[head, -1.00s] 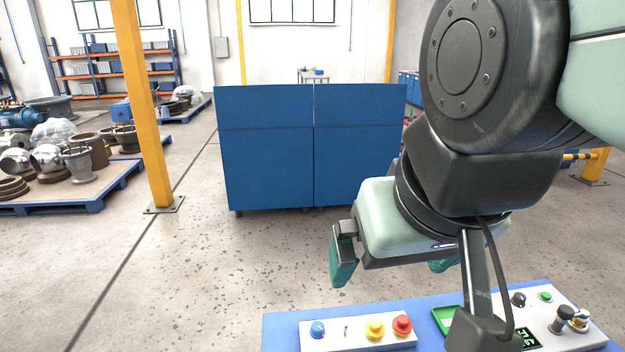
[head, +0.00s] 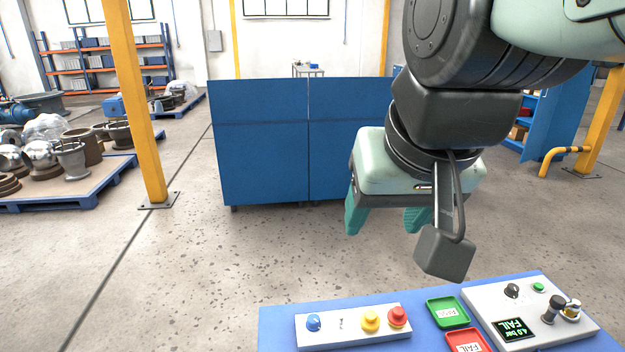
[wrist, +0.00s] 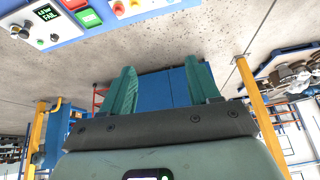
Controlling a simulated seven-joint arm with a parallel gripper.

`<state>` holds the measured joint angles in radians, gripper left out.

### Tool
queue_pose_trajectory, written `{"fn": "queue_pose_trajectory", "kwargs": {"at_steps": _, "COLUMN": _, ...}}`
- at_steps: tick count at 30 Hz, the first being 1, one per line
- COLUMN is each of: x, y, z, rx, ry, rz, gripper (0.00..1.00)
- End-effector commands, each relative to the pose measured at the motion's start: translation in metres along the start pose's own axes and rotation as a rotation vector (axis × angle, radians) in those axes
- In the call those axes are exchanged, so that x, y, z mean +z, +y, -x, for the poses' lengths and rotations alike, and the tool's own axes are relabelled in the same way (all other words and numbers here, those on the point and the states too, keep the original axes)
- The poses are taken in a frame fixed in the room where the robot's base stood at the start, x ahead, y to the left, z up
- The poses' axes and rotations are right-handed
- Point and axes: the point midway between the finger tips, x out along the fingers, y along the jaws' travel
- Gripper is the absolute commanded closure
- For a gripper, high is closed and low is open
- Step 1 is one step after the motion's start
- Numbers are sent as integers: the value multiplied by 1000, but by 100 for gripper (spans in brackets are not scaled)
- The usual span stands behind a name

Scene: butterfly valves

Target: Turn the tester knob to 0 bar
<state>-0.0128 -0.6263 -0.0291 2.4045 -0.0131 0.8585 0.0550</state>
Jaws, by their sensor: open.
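The tester (head: 480,305) is a white box at the right of the blue bench in the head view. Its display (head: 513,329) reads 4.0 bar and FAIL. A black knob (head: 512,290) sits on its top beside a green button (head: 538,287); which way the knob points is too small to tell. The tester's display also shows in the wrist view (wrist: 44,13), at the upper left, with the knob (wrist: 53,37) near it. My gripper (head: 385,222) is open and empty, beyond the bench and well apart from the knob. Its two green fingers (wrist: 160,68) are spread in the wrist view.
Upright fittings (head: 560,309) stand on the tester's right. A green PASS tray (head: 434,304) and a red FAIL tray (head: 456,347) lie left of it. A white box with blue, yellow and red buttons (head: 345,340) is farther left. Blue cabinets (head: 260,165) stand behind.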

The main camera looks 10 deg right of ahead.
Motion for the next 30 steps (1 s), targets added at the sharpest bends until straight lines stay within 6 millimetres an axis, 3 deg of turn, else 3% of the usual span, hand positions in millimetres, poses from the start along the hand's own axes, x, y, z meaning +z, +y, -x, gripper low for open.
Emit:
{"fn": "queue_pose_trajectory", "kwargs": {"at_steps": 3, "x": -53, "y": 22, "z": -19, "rx": 32, "ry": -9, "rz": -148, "gripper": 41}}
{"fn": "queue_pose_trajectory", "kwargs": {"at_steps": 6, "x": -92, "y": 52, "z": -42, "rx": 77, "ry": -29, "rz": -301, "gripper": 41}}
{"fn": "queue_pose_trajectory", "kwargs": {"at_steps": 11, "x": -139, "y": 112, "z": -91, "rx": 163, "ry": -56, "rz": -538, "gripper": 41}}
{"fn": "queue_pose_trajectory", "kwargs": {"at_steps": 15, "x": -164, "y": 176, "z": -142, "rx": 253, "ry": -71, "rz": -735, "gripper": 41}}
{"fn": "queue_pose_trajectory", "kwargs": {"at_steps": 19, "x": -171, "y": 241, "z": -195, "rx": 344, "ry": -78, "rz": -905, "gripper": 41}}
{"fn": "queue_pose_trajectory", "kwargs": {"at_steps": 23, "x": -161, "y": 309, "z": -251, "rx": 442, "ry": -82, "rz": -1060, "gripper": 41}}
{"fn": "queue_pose_trajectory", "kwargs": {"at_steps": 27, "x": -132, "y": 378, "z": -309, "rx": 548, "ry": -79, "rz": -1203, "gripper": 41}}
{"fn": "queue_pose_trajectory", "kwargs": {"at_steps": 30, "x": -107, "y": 417, "z": -343, "rx": 610, "ry": -74, "rz": -1280, "gripper": 41}}
